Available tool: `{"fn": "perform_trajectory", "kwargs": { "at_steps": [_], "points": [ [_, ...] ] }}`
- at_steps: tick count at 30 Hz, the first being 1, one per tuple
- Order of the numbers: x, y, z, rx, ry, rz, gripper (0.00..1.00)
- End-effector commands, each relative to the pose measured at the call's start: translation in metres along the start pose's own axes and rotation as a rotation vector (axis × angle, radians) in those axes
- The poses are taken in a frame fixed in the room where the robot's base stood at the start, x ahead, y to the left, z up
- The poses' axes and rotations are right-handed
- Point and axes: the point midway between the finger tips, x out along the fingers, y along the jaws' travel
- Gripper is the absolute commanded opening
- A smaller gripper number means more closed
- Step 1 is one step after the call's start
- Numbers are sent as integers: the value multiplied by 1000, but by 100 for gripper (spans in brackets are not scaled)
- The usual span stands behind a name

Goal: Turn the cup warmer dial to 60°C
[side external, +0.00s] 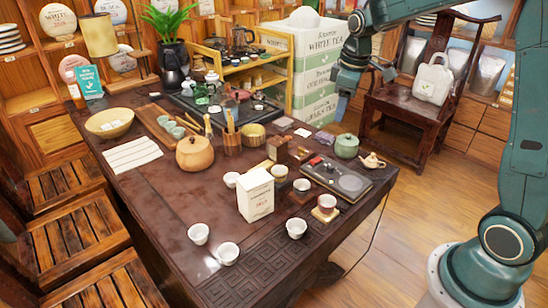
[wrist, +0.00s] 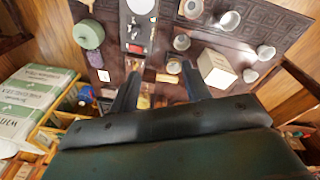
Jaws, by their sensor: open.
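A flat dark slab (side external: 336,178) with a pale round disc (side external: 351,183) lies near the right edge of the tea table; it looks like the cup warmer. It also shows at the top of the wrist view (wrist: 134,48), with small red and white spots. I cannot make out a dial or its markings. My gripper (wrist: 161,84) is open and empty in the wrist view, its two fingers apart above the table. In the side view it hangs high beyond the table's far right corner, well away from the slab.
A green lidded pot (side external: 346,146) and a small clay teapot (side external: 372,161) stand beside the slab. A white box (side external: 256,195) and several cups stand nearer the front. Stacked tea cartons (side external: 318,75) and a wooden chair (side external: 418,110) stand behind.

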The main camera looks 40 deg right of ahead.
Motion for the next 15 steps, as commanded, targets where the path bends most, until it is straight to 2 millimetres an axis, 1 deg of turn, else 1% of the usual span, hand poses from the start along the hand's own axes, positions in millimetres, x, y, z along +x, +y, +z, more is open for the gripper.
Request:
{"fn": "perform_trajectory", "kwargs": {
  "at_steps": [1,5,9,12,15],
  "points": [
    [12,9,-2,-12,-14,-10,48],
    [39,30,-8,-52,-40,-30,48],
    [70,51,-10,-95,-66,-55,48],
    [91,63,-10,-123,-82,-73,48],
    [108,73,-9,-146,-92,-86,48]
  ]
}}
